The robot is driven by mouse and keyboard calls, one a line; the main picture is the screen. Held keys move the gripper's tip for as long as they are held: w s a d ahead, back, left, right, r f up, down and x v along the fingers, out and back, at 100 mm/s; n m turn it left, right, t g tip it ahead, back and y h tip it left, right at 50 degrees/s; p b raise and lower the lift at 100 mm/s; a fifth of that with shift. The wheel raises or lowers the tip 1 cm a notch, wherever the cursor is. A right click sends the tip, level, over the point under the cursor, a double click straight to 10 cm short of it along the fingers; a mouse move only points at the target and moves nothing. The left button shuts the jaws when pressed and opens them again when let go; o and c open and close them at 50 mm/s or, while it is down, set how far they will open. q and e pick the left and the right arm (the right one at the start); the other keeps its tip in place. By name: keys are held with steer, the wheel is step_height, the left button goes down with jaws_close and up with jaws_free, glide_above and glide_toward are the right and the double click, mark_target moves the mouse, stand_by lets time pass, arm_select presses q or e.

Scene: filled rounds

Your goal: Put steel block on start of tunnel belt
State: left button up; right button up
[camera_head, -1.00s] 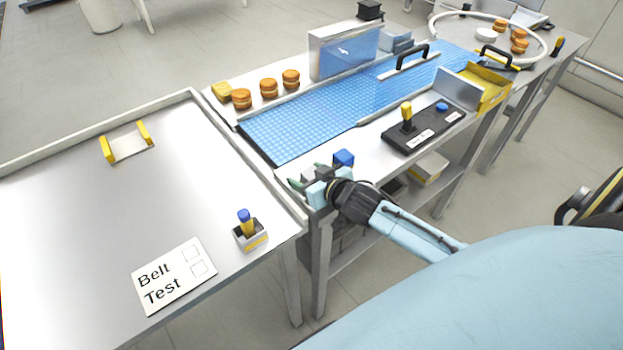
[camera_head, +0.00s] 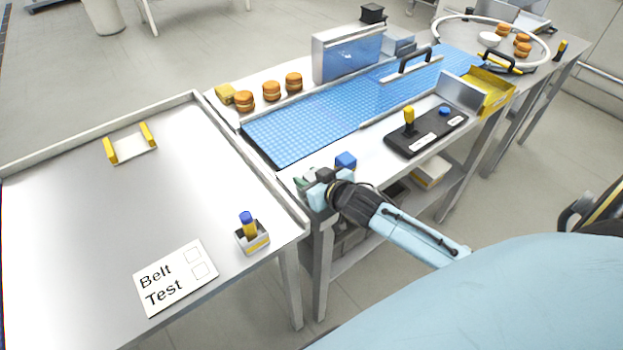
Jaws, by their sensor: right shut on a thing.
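The blue tunnel belt (camera_head: 300,127) runs from its near left end away to the upper right. A blue block (camera_head: 346,161) sits just beyond the gripper. My left gripper is not in view.
Several round orange-brown pieces (camera_head: 271,91) stand along the belt's far edge. A black control box (camera_head: 426,131) with a yellow lever and a yellow tray (camera_head: 487,95) are to the right.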

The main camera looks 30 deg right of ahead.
step_height(320, 180, up, 10)
steer(key=shift+p, duration=0.75)
steer(key=s+a+r+h+b, duration=0.1)
steer(key=s+a+r+b, duration=0.2)
steer(key=a, duration=0.6)
steer(key=s+b, duration=0.2)
steer(key=s, duration=0.1)
steer(key=shift+m, duration=0.4)
